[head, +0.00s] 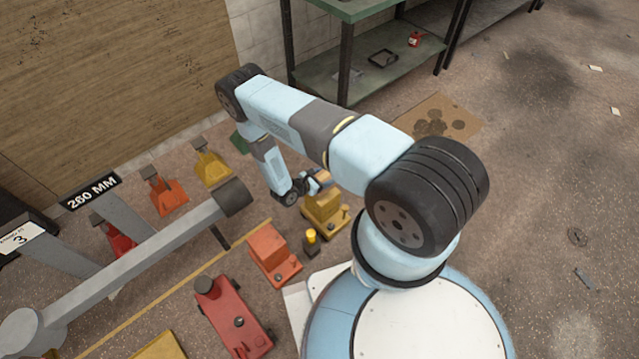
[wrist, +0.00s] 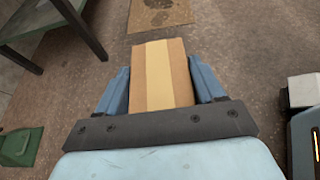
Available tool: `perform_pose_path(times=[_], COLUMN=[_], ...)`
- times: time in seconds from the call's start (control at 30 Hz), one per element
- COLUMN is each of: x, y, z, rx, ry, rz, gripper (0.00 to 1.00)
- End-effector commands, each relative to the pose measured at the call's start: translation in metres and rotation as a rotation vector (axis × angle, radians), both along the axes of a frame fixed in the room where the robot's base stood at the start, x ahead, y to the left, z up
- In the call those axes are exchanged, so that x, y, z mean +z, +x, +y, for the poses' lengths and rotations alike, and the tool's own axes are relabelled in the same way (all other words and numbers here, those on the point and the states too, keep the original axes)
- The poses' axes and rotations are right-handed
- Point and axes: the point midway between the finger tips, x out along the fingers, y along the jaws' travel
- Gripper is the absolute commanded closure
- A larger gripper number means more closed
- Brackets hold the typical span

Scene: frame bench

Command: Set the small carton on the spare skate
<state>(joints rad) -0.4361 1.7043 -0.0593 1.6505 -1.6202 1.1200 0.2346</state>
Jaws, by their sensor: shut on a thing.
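My gripper (wrist: 162,85) is shut on the small carton (wrist: 160,72), a brown box with a paler tape strip, its blue fingers on both sides. In the head view my gripper (head: 308,184) is partly hidden by its own wrist, and only a bit of the carton (head: 322,177) shows. A yellow skate (head: 324,211) stands just below and beside it. An orange skate (head: 272,252) and a red skate (head: 232,318) stand nearer. I cannot tell which one is the spare skate. Contact between carton and yellow skate cannot be told.
A long grey beam (head: 140,265) lies along the left, with orange (head: 166,194) and yellow (head: 212,168) pieces behind it. A small yellow-capped item (head: 311,240) stands by the yellow skate. A green shelf bench (head: 385,60) stands behind. Stained cardboard (head: 440,119) lies on open floor.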

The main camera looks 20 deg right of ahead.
Motion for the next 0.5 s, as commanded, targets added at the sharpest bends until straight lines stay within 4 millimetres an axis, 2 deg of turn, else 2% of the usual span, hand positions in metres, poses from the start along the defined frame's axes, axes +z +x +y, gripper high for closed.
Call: perform_pose_path(times=[0.3, 0.5], x=[-0.031, -0.033], y=[0.000, 0.001], z=[0.003, 0.003], rx=[0.001, 0.001], ry=[0.000, 0.000], rz=[-0.002, -0.002], gripper=[0.97, 0.97])
